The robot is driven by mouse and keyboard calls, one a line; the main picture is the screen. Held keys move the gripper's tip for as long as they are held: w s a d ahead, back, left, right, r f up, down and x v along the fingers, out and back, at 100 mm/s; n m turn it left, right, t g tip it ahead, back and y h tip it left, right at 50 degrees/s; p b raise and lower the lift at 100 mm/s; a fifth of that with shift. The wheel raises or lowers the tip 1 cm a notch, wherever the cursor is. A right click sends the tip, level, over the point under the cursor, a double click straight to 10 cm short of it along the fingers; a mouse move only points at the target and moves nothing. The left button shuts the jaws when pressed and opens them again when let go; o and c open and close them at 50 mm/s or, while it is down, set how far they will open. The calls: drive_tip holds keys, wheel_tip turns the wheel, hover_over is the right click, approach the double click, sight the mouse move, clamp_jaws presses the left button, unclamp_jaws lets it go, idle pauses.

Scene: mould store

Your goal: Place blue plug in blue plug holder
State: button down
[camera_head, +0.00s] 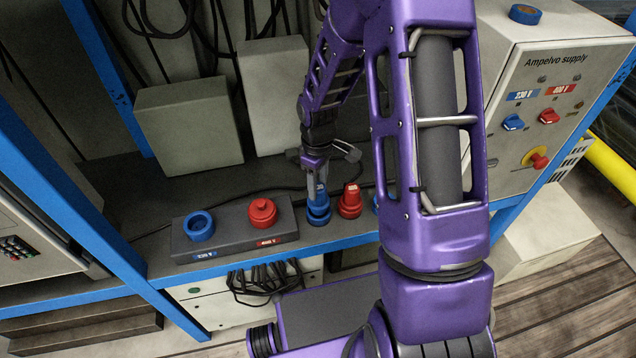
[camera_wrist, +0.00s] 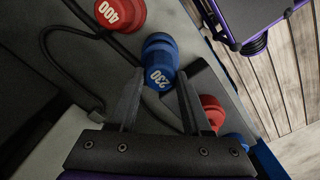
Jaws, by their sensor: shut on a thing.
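The blue plug (camera_head: 319,207), marked 230, is upright at the shelf's front edge. It also shows between my fingertips in the wrist view (camera_wrist: 160,62). My gripper (camera_head: 316,174) points down over it and is shut on its upper part; the fingers flank it in the wrist view (camera_wrist: 158,76). I cannot tell whether the plug's base touches the shelf. The blue plug holder (camera_head: 200,228) is an empty-looking blue ring on the left of a dark grey block, above a 230 V label.
A red holder (camera_head: 263,212) sits on the same block (camera_head: 228,240). A red plug (camera_head: 350,202) stands just right of the blue plug, with another blue item partly behind my arm. Grey boxes (camera_head: 188,122) and cables stand behind. A control cabinet (camera_head: 545,95) is at right.

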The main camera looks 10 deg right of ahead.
drive_tip(key=shift+f, duration=1.4)
idle(0.9)
unclamp_jaws()
idle(0.6)
drive_tip(key=shift+r, duration=0.15)
drive_tip(key=shift+r+p, duration=2.8)
drive_tip(key=shift+r, duration=0.85)
